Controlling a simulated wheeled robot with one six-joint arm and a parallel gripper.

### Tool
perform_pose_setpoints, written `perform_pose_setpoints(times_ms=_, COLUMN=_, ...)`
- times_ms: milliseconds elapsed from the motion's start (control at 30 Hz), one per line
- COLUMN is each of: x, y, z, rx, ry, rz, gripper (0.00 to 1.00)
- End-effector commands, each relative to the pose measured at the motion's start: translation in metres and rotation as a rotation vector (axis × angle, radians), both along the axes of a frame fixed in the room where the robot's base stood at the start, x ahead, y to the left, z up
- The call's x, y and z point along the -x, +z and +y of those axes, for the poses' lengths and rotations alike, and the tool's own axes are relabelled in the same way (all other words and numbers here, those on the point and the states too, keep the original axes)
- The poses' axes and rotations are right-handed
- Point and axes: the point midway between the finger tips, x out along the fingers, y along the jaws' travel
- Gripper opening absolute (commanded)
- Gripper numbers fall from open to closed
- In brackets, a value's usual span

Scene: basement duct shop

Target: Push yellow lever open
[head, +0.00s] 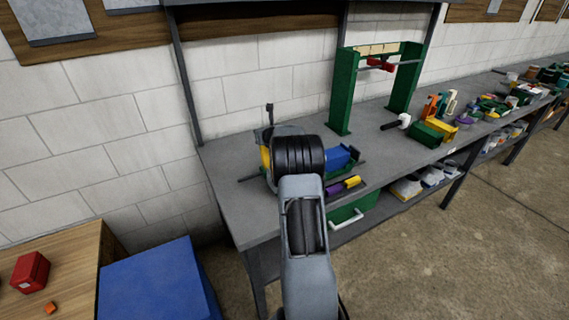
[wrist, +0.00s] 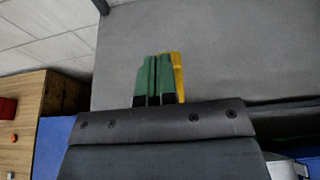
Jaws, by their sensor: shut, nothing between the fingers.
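A yellow piece (head: 265,157), which may be the lever, shows at the left of a blue and green device on the grey workbench. My arm hides most of it in the head view. In the wrist view, a narrow yellow strip (wrist: 178,76) stands right beside my gripper (wrist: 153,78), partly behind its right finger. The gripper's green fingers are shut together with nothing between them. I cannot tell whether the finger touches the yellow strip. My gripper's fingertips are hidden behind my arm in the head view.
The blue block (head: 339,157) of the device sits right of my arm. Purple and yellow pieces lie near the front edge. A green frame (head: 344,92) stands further back. A blue box (head: 158,282) and a wooden table (head: 50,258) are at left. Bare grey bench top (wrist: 225,60) lies beyond the fingers.

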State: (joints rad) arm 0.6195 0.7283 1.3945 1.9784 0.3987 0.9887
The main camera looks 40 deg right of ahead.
Motion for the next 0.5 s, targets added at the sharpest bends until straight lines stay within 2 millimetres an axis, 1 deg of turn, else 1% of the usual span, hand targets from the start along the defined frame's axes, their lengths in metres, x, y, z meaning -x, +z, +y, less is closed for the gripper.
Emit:
perform_pose_setpoints(times_ms=33, x=-0.0039, y=0.0003, z=0.0029, rx=0.001, ry=0.006, rz=-0.002, gripper=0.0)
perform_pose_setpoints(times_ms=200, x=-0.0092, y=0.001, z=0.0067, rx=0.0, ry=0.013, rz=-0.004, gripper=0.0)
perform_pose_setpoints(times_ms=500, x=-0.0106, y=0.0028, z=0.0073, rx=0.002, ry=0.014, rz=-0.008, gripper=0.0)
